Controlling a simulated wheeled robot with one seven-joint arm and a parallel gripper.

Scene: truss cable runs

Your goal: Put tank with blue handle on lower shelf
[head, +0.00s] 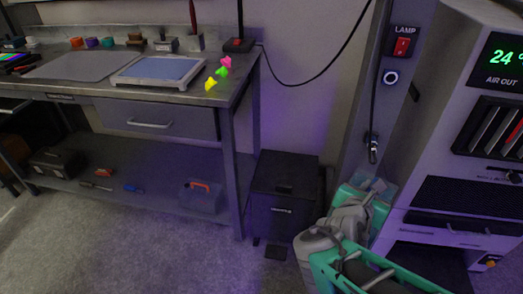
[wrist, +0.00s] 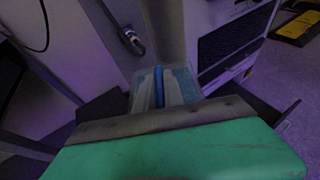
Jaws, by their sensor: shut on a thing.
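The tank with the blue handle is a clear box in the wrist view (wrist: 190,83), ahead of my gripper (wrist: 162,90). Its blue handle runs between the fingers, which are shut on it. In the head view my gripper (head: 362,192) is in front of the machine at right, and part of the clear tank (head: 378,184) shows there. My arm hides much of the rest. The lower shelf (head: 150,196) is the low board under the workbench at left. A clear tank with a red handle (head: 202,198) stands on its right part.
A dark pedal bin (head: 284,200) stands between the workbench and my arm. A dark toolbox (head: 58,162) and a blue-handled tool (head: 132,189) lie on the lower shelf. Bare shelf shows between the tools and the red-handled tank. A bench leg (head: 238,175) borders the shelf's right end.

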